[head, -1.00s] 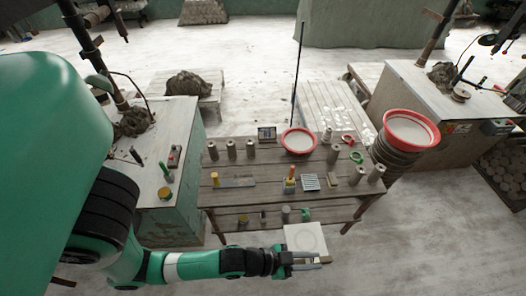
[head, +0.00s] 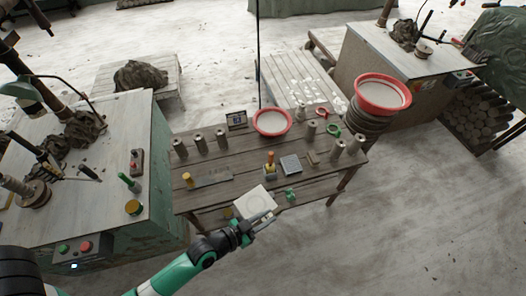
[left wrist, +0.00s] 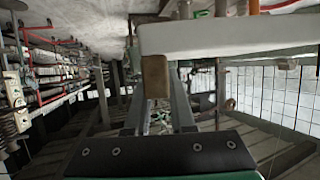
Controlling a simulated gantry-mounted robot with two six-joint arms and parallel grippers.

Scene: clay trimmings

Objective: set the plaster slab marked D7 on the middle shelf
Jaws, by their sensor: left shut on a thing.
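The white plaster slab (head: 255,202) is held by my left gripper (head: 262,226) at the front edge of the wooden shelf table. It has a faint round mark on its face; I cannot read D7. In the left wrist view the slab (left wrist: 230,38) is a pale edge across the upper right, beyond my left gripper's fingers (left wrist: 158,105). The wooden table (head: 222,205) has a top and a shelf below (head: 312,193); the slab and my arm hide part of that shelf. Its contact with the table cannot be told. My right gripper is not in view.
The tabletop holds several grey cylinders (head: 200,143), a red-rimmed basin (head: 271,123) and small tools. A green item (head: 290,195) shows beside the slab. A green cabinet (head: 165,170) stands close on the left. Floor (head: 400,215) is clear at right.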

